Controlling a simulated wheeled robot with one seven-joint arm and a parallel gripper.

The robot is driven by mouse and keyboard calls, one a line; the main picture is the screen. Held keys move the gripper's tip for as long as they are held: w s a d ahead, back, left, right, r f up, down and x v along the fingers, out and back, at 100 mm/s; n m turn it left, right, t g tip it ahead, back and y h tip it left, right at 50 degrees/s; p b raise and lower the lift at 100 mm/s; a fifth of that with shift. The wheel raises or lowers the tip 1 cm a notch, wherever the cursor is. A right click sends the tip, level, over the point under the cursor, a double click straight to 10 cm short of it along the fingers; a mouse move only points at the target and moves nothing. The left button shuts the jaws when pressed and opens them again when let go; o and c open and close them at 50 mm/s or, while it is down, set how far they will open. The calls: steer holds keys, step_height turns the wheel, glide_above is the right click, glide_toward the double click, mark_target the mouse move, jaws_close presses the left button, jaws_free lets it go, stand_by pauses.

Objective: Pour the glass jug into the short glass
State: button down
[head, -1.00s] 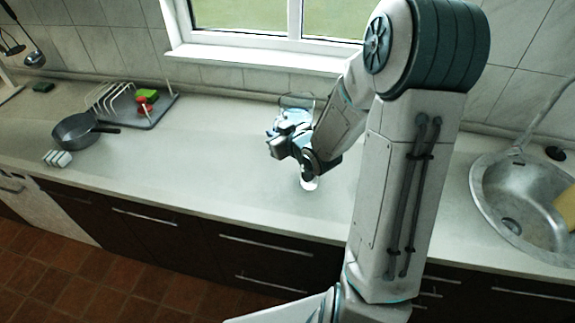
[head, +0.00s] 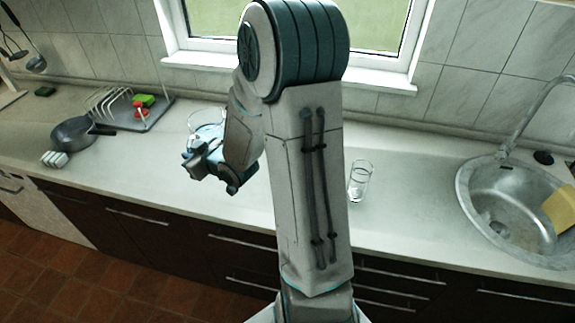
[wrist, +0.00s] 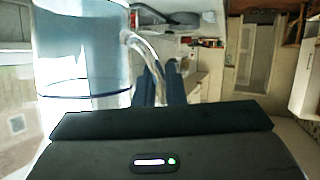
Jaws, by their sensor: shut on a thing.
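The clear glass jug (wrist: 82,50) with bluish contents is held in my gripper (head: 203,160). Its handle (wrist: 148,55) shows in the wrist view beside the dark gripper fingers. In the head view the jug's rim (head: 207,113) shows behind my gripper, left of my arm; its lower part is hidden. A clear, rather tall drinking glass (head: 360,181) stands upright on the counter, right of my arm and well apart from the jug. I cannot tell whether it is the short glass. My arm hides the counter between them.
A dark pan (head: 73,133), a small pale ribbed object (head: 55,159) and a dish rack (head: 110,105) with red and green items stand at the left. A steel sink (head: 500,205) is at the right. Counter room (head: 412,190) is clear between glass and sink.

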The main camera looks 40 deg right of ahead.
steer(key=w+d+f+m+h, duration=0.4)
steer(key=w+d+m+h, duration=0.25)
steer(key=w+d, duration=0.2)
steer(key=shift+w+d+f+m+g+h+p, duration=0.2)
steer(key=shift+d+f+m+g+h, duration=0.75)
steer(key=shift+f+m+h, duration=0.7)
steer(key=shift+w+d+f+m+g+h+p, duration=0.2)
steer(key=shift+d+f+m+g+h, duration=0.45)
steer(key=shift+f+m+g+h, duration=1)
steer(key=shift+w+d+f+m+g+h+p, duration=0.1)
steer(key=shift+d+f+m+g+h+p, duration=0.15)
steer(key=shift+d+f+m+g+h, duration=1.3)
steer(key=shift+s+a+f+n+t, duration=0.1)
steer(key=shift+a+f+n+t, duration=0.1)
steer(key=shift+a+t, duration=0.25)
steer(key=shift+a+f+n+t, duration=0.2)
steer(key=shift+a+t, duration=0.1)
steer(key=shift+t, duration=0.1)
steer(key=s+d+r+m+t+y+b, duration=0.2)
steer(key=s+d+r+m+y, duration=0.1)
steer(key=r, duration=0.3)
steer(key=shift+s+r+m+b, duration=0.15)
steer(key=shift+s+m+b, duration=0.2)
steer(key=shift+m, duration=0.25)
steer(key=shift+d, duration=0.15)
